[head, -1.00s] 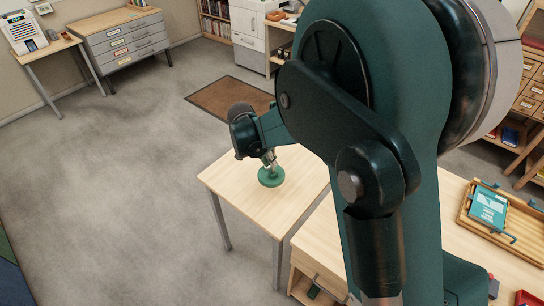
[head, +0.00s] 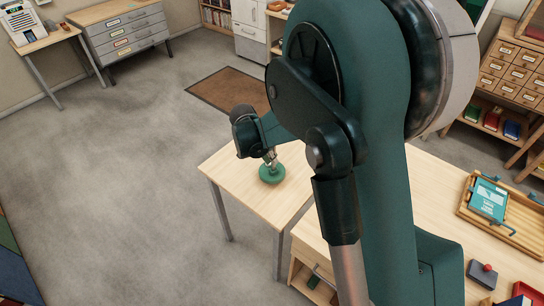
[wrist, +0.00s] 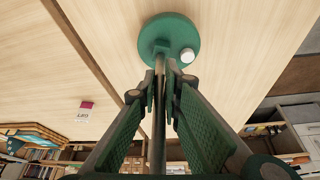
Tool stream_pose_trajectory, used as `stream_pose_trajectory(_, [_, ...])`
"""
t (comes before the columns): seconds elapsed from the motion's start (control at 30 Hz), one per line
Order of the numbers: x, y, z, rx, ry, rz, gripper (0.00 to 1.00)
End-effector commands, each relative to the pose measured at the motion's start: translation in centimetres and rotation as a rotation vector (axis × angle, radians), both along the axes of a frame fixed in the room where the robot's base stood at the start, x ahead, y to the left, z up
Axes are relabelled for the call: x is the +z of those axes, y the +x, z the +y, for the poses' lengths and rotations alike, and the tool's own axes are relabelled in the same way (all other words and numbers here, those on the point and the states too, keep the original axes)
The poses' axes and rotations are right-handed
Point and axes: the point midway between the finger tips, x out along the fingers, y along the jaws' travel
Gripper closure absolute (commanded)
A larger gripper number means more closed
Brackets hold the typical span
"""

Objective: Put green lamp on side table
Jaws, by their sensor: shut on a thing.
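The green lamp shows mainly as its round green base (head: 272,174), over the top of the small light-wood side table (head: 235,177). The base also shows in the wrist view (wrist: 178,32), with a white knob on it. My gripper (head: 268,156) is shut on the lamp's thin stem above the base, and the stem runs between the fingers (wrist: 161,90). The lamp's upper part is hidden by my gripper and wrist. The base is at or very close to the tabletop; I cannot tell whether it touches.
A long wooden desk (head: 440,180) adjoins on the right, bearing a wooden tray (head: 520,222) with a teal item. A drawer cabinet (head: 128,38) and a small table (head: 40,42) stand at the back left. The floor left of the side table is clear.

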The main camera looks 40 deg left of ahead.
Motion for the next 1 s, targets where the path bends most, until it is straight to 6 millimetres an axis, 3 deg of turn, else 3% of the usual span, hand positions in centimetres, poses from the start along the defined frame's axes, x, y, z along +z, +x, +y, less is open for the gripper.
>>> stream_pose_trajectory(0.3, [-1.9, 0.0, 0.0, 0.000, 0.000, -0.001, 1.00])
stream_pose_trajectory(0.8, [-2.2, 0.0, 0.0, 0.000, 0.000, -0.001, 1.00])
stream_pose_trajectory(0.83, [-2.3, 0.0, 0.0, 0.000, 0.000, 0.000, 0.87])
stream_pose_trajectory(0.9, [-2.3, 0.0, 0.0, 0.000, 0.000, 0.000, 0.78])
stream_pose_trajectory(1.0, [-2.3, 0.0, 0.0, 0.000, 0.000, 0.000, 0.77])
